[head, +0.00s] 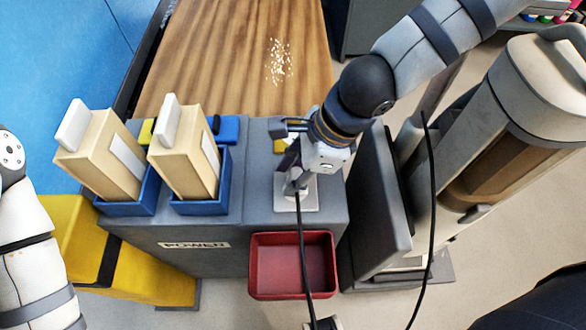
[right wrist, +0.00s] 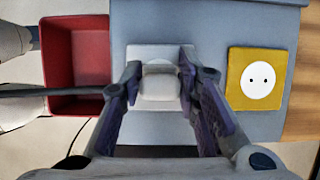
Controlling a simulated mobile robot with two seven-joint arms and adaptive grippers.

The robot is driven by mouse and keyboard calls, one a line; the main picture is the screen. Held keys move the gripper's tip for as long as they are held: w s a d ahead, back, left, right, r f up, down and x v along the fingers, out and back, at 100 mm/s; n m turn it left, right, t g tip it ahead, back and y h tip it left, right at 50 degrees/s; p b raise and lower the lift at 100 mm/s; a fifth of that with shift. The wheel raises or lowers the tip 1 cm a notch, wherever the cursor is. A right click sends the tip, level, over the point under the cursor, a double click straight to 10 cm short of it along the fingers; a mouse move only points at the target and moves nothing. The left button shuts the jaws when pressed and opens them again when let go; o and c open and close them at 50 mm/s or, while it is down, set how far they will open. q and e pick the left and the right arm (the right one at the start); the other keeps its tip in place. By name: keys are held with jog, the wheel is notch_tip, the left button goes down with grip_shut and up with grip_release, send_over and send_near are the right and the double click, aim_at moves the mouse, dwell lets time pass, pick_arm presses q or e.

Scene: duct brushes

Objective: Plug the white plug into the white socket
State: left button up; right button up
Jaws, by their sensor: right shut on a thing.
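My right gripper (head: 296,185) points down over the grey power box. In the right wrist view, its two fingers (right wrist: 161,72) are shut on the white plug (right wrist: 160,86), one finger on each side. The white socket's square plate (head: 311,203) lies under the plug; it also shows in the right wrist view (right wrist: 148,51). The plug covers the socket's face. I cannot tell whether the plug touches the socket or sits in it. A black cord (head: 303,248) runs from the plug toward the front. My left gripper is out of view.
A yellow socket (right wrist: 235,68) with a white round face is beside the white one. A red bin (head: 258,292) hangs at the box's front, under the cord. Two cream brushes (head: 108,150) (head: 187,160) stand in blue holders. A vacuum-like machine (head: 492,125) stands at right.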

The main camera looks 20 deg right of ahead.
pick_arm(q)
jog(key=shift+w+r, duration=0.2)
pick_arm(e)
jog(key=shift+a, duration=0.1)
dwell(0.8)
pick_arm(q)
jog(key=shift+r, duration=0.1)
pick_arm(e)
jog(key=shift+r, duration=0.1)
pick_arm(q)
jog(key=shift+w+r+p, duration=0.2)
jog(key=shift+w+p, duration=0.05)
jog(key=shift+p, duration=0.15)
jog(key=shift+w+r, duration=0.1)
dwell(0.5)
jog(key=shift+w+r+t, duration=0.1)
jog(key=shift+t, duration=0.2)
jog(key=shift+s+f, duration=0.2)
pick_arm(e)
jog(key=shift+f, duration=0.65)
jog(key=o, duration=1.2)
jog(key=shift+c, duration=0.2)
